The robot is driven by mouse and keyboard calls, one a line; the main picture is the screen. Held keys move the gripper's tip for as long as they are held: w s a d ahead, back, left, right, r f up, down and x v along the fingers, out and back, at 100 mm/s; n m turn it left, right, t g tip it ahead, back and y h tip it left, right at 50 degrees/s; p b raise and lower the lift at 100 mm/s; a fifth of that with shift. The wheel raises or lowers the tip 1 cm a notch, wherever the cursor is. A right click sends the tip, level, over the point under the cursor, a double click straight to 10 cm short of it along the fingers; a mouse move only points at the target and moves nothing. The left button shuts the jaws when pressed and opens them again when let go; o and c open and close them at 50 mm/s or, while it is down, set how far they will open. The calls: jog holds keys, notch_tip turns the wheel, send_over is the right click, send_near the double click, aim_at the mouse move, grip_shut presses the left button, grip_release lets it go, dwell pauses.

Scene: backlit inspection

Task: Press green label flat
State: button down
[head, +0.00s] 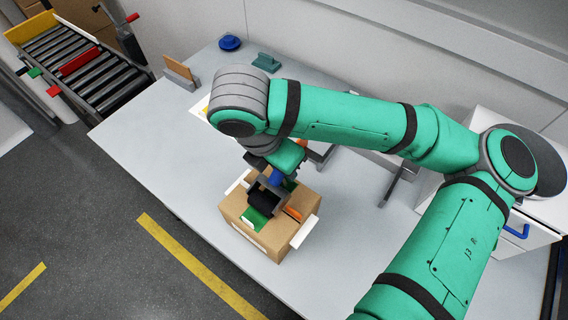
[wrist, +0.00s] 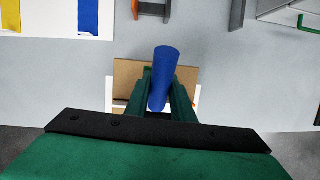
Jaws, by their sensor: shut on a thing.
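A cardboard box (head: 279,240) stands on the table near its front edge. A green label (head: 254,219) lies on its top, partly hidden by the tool over it. My gripper (head: 275,184) is above the box, shut on the blue handle (wrist: 164,75) of a tool with a black, roller-like head (head: 265,198). The head is at the green label; I cannot tell whether it presses on it. In the wrist view the handle stands between my green fingers (wrist: 166,98), with the box top (wrist: 127,75) behind it. The label is hidden there.
An orange piece (head: 293,214) is also on the box top, and a white flap (head: 305,232) juts out at its right. Blue (wrist: 88,17) and yellow (wrist: 12,15) strips lie at the back. A roller conveyor (head: 84,75) stands at the far left.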

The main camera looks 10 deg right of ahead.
jog(key=shift+s+a+r, duration=0.1)
jog(key=shift+s+a, duration=0.3)
jog(key=shift+a, duration=0.05)
dwell(0.4)
jog(key=shift+w+d+r, duration=0.2)
jog(key=shift+d+r, duration=0.05)
jog(key=shift+r, duration=1.1)
jog(key=shift+w+d+r, duration=0.25)
jog(key=shift+r, duration=1.05)
jog(key=shift+w+d+r, duration=0.2)
jog(key=shift+d+r, duration=0.05)
jog(key=shift+r, duration=1.1)
